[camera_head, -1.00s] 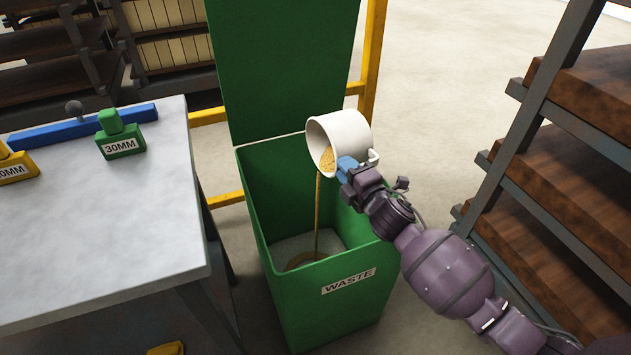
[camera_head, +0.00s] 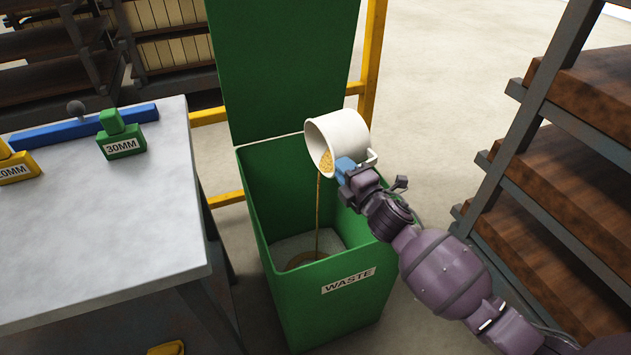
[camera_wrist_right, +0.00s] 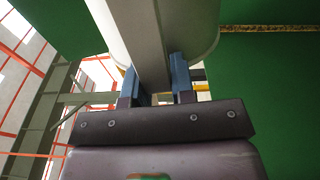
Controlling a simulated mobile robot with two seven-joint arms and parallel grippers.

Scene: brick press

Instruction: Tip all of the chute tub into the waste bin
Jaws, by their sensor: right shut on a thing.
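The white chute tub (camera_head: 343,136) is tilted on its side above the green waste bin (camera_head: 349,293), its mouth facing left and down. Tan grainy material (camera_head: 327,161) shows inside its lower lip. A thin stream (camera_head: 318,215) falls from the lip into the bin. A brownish patch lies on the bin's floor. My right gripper (camera_head: 349,168) is shut on the tub's handle at its lower right side. In the right wrist view the blue fingers (camera_wrist_right: 156,84) sit on both sides of the grey-looking handle (camera_wrist_right: 149,40). My left gripper is not in view.
The bin's green lid (camera_head: 282,65) stands open behind it. A grey table (camera_head: 95,235) with a green 30MM block (camera_head: 121,143) and a blue bar (camera_head: 55,132) is at left. A rack with brown boards (camera_head: 585,97) stands at right.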

